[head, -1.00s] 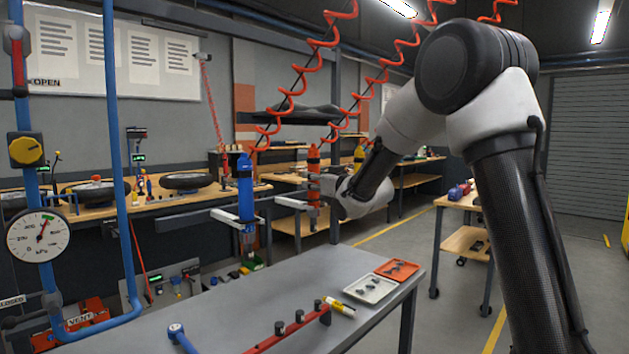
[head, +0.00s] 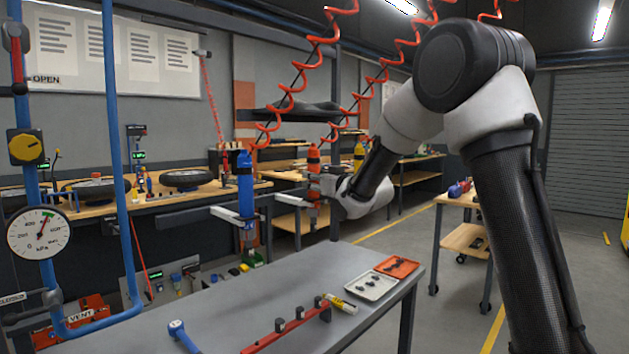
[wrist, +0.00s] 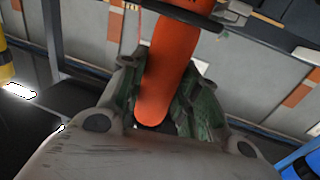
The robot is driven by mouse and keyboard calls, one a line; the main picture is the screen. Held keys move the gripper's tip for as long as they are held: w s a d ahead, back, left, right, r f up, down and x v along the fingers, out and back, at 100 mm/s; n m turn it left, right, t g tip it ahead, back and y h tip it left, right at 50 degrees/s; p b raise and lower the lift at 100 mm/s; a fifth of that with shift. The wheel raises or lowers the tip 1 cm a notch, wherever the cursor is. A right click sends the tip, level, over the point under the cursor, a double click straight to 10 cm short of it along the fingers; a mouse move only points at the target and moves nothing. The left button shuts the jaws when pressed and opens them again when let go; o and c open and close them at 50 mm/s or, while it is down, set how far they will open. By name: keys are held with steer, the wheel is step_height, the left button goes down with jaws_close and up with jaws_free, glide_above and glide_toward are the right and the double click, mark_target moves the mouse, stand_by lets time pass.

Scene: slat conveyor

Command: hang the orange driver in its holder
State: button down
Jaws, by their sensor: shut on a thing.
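The orange driver (head: 314,158) hangs upright below a coiled red hose, beside a pale holder arm (head: 290,194) in the head view. My gripper (head: 324,183) is shut on the driver's body from the right. In the wrist view the orange driver (wrist: 168,65) stands between my two greenish finger pads (wrist: 158,98). Its lower end is close to the palm in that picture. Whether the driver sits inside the holder or just beside it I cannot tell, as my gripper covers part of that spot.
A blue driver (head: 245,180) hangs in its own holder (head: 228,213) to the left. A yellow driver (head: 359,150) hangs behind my wrist. The grey table (head: 250,297) in front bears a red rail (head: 285,331), a white tray (head: 371,286) and an orange tray (head: 397,267).

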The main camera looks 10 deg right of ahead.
steer(key=shift+f, duration=0.15)
steer(key=c, duration=1.1)
jaws_free()
steer(key=shift+c, duration=0.2)
steer(key=shift+o, duration=0.8)
steer(key=shift+f, duration=0.1)
